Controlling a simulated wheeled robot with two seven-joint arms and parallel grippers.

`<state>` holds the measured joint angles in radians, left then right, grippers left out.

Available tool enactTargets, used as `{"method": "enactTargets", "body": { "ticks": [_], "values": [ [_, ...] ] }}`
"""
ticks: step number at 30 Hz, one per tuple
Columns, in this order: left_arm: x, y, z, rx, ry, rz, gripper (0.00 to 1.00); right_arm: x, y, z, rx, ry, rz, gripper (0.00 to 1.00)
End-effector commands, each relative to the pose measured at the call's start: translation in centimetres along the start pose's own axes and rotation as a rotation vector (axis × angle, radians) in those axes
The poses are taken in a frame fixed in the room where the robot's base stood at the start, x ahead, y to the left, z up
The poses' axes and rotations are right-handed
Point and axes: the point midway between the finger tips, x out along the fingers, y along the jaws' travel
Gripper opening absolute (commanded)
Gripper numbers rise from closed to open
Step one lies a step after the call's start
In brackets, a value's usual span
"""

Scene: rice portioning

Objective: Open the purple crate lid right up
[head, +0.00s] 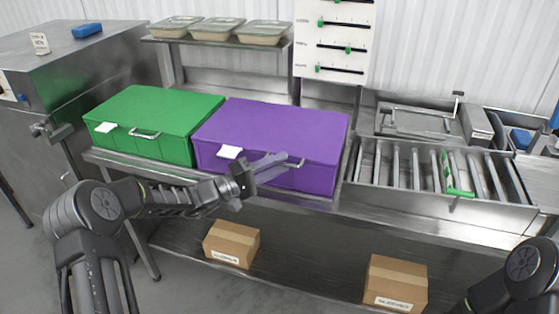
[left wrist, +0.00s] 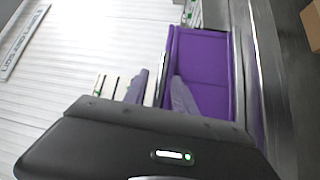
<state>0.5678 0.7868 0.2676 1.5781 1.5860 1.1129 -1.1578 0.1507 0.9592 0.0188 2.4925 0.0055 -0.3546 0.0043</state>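The purple crate (head: 275,128) stands on the steel counter with its lid down. A metal bar handle (head: 297,163) and a white label (head: 229,152) are on its front. My left gripper (head: 272,167) is in front of the crate with its fingertips close to the handle; I cannot tell whether they touch it.
A closed green crate (head: 155,115) stands directly left of the purple one. A roller rack (head: 440,180) is to its right. Lidded trays (head: 218,28) sit on a shelf behind. Cardboard boxes (head: 232,243) lie on the lower shelf. A wall board (head: 335,40) hangs behind.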

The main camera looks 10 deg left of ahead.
Motion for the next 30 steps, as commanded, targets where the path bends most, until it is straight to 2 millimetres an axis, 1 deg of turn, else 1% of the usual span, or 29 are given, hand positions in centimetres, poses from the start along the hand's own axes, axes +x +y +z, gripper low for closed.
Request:
{"method": "enactTargets", "body": {
  "ticks": [3,10,21,22,30],
  "values": [
    [0.52,-0.01,0.03,0.0,0.0,0.0,0.33,-0.14,-0.03,0.03,0.001,-0.001,0.001,0.36],
    [0.51,-0.05,0.03,0.0,0.0,-0.001,0.32,-0.09,-0.02,0.03,0.001,-0.001,0.001,0.36],
    [0.48,-0.05,0.03,0.0,0.0,-0.001,0.01,-0.09,-0.03,0.04,0.0,-0.001,0.0,0.36],
    [0.48,-0.05,0.03,0.0,0.0,-0.001,0.0,-0.1,-0.03,0.03,0.0,-0.001,0.0,0.36],
    [0.47,-0.07,0.03,0.0,0.0,-0.001,0.0,-0.1,-0.03,0.03,0.0,-0.001,0.0,0.36]
  ]
}}
